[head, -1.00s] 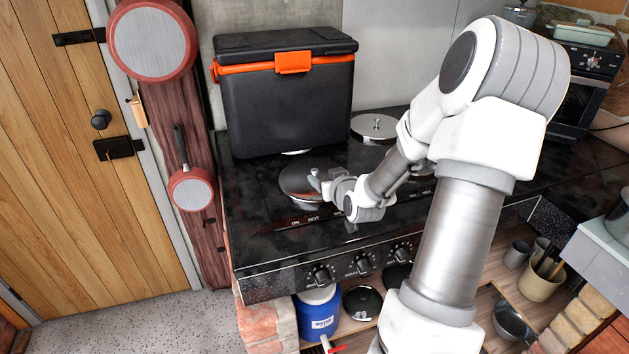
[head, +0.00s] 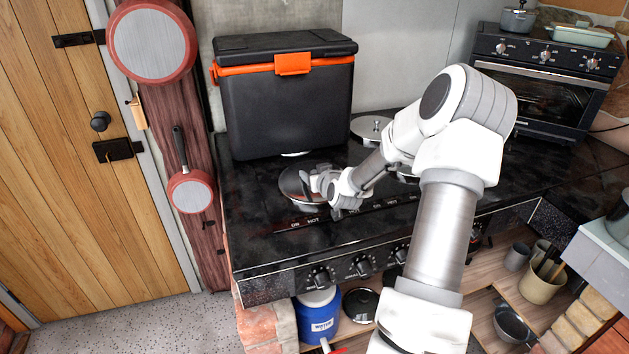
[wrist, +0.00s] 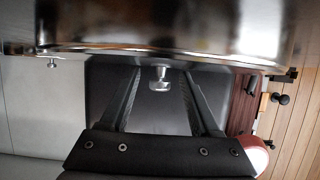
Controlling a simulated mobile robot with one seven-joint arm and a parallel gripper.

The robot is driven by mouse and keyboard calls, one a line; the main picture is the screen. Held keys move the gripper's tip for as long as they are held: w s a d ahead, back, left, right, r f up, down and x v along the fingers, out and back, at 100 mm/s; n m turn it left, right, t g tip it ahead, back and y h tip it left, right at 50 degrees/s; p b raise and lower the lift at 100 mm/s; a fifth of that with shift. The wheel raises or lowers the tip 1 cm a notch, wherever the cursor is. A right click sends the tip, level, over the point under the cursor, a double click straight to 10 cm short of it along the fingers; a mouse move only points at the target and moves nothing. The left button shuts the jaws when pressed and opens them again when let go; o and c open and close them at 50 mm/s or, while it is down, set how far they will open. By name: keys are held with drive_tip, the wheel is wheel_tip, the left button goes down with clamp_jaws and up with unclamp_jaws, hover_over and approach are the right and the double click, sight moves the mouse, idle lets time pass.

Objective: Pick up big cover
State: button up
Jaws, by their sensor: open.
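A round, shiny dark cover (head: 291,184) lies on the left part of the black stove top, in front of the cooler box. I take it to be the big cover. In the wrist view its reflective surface (wrist: 160,30) fills the top of the picture, and its small metal knob (wrist: 160,79) shows between my fingers. My gripper (head: 312,181) is low over the cover and hides part of it. In the wrist view my gripper (wrist: 162,100) is open, with one finger on each side of the knob and visible gaps. I cannot tell how deep the knob sits between them.
A black cooler box (head: 288,100) with an orange latch stands just behind the cover. Knobs (head: 319,278) line the stove's front.

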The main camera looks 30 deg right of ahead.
clamp_jaws()
drive_tip(key=shift+r, duration=0.1)
idle(0.4)
